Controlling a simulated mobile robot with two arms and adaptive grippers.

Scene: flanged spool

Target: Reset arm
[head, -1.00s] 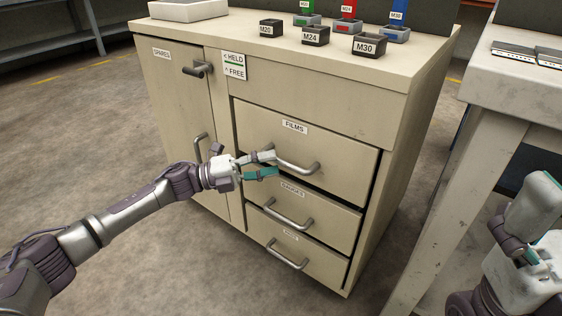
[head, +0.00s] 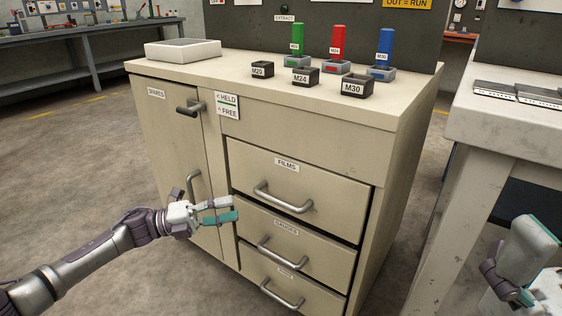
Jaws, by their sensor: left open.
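My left gripper (head: 236,209) is open and empty in the head view. It is in front of the beige cabinet, left of and a little below the FILMS drawer's handle (head: 283,200), and apart from that handle. The FILMS drawer (head: 325,190) stands slightly out from the cabinet front. My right gripper (head: 520,262) shows only in part at the lower right edge, beside the grey bench; its fingertips are not clear.
The cabinet (head: 290,122) bears black bins M20 (head: 262,70), M24 (head: 305,78) and M30 (head: 356,88), with green, red and blue tools behind. Lower is the GAUGES drawer (head: 290,240). A grey bench (head: 500,130) stands at right. Open floor (head: 70,190) lies at left.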

